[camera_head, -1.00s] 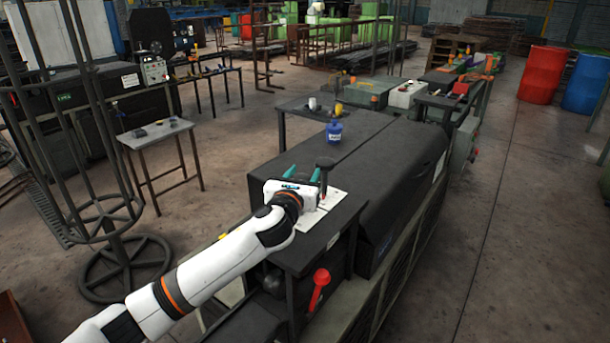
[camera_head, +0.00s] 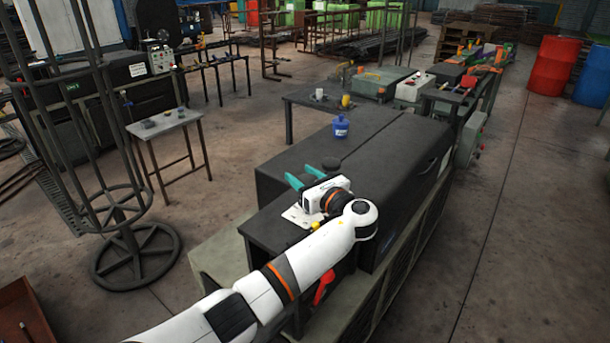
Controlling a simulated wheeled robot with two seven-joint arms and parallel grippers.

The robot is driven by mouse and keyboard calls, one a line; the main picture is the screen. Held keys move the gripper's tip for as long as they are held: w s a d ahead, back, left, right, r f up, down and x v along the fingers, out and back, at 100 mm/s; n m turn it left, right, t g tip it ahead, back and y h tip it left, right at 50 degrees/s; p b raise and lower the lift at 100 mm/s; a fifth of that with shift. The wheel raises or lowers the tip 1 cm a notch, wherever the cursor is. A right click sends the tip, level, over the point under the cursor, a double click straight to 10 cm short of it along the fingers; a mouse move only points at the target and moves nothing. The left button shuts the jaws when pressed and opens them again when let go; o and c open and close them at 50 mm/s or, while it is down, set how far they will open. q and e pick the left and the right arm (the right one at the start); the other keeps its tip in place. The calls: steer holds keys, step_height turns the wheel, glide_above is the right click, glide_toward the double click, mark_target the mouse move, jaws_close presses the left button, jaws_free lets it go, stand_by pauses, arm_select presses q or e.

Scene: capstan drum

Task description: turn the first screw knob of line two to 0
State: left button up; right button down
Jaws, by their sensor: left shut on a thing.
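My left gripper (camera_head: 304,177), with teal fingers and a white body, is over the near end of the black machine. It is shut on a screw knob, which the fingers and the gripper body hide. A white plate (camera_head: 295,217) shows partly below the gripper. A small yellow part (camera_head: 315,225) shows beside my wrist. Which line and which number the knob points to cannot be read. My right gripper is not in view.
A red lever (camera_head: 324,286) sticks out below my left forearm at the machine's near end. A blue bottle (camera_head: 340,127) stands farther back on the machine. A small grey table (camera_head: 165,124) is at the left, beside a round metal stand (camera_head: 137,257). Open floor lies right.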

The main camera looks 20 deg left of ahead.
arm_select(q)
steer(key=n+g+y+b, duration=0.1)
steer(key=n+g+b, duration=0.1)
steer(key=g, duration=0.1)
steer(key=shift+s+f+n+g+y+b, duration=0.15)
steer(key=shift+f+n+g+y+b, duration=0.15)
steer(key=shift+y, duration=0.1)
steer(key=shift+s+a+r+n+g+y+b, duration=0.15)
steer(key=shift+n+g+y+b, duration=0.15)
steer(key=shift+n+g+b, duration=0.55)
steer(key=shift+s+n+g+y+b, duration=0.1)
steer(key=shift+n+g+y+b, duration=0.3)
steer(key=shift+g+b, duration=0.7)
steer(key=o, duration=0.9)
steer(key=shift+o, duration=0.4)
steer(key=shift+a, duration=0.1)
steer(key=shift+r, duration=0.1)
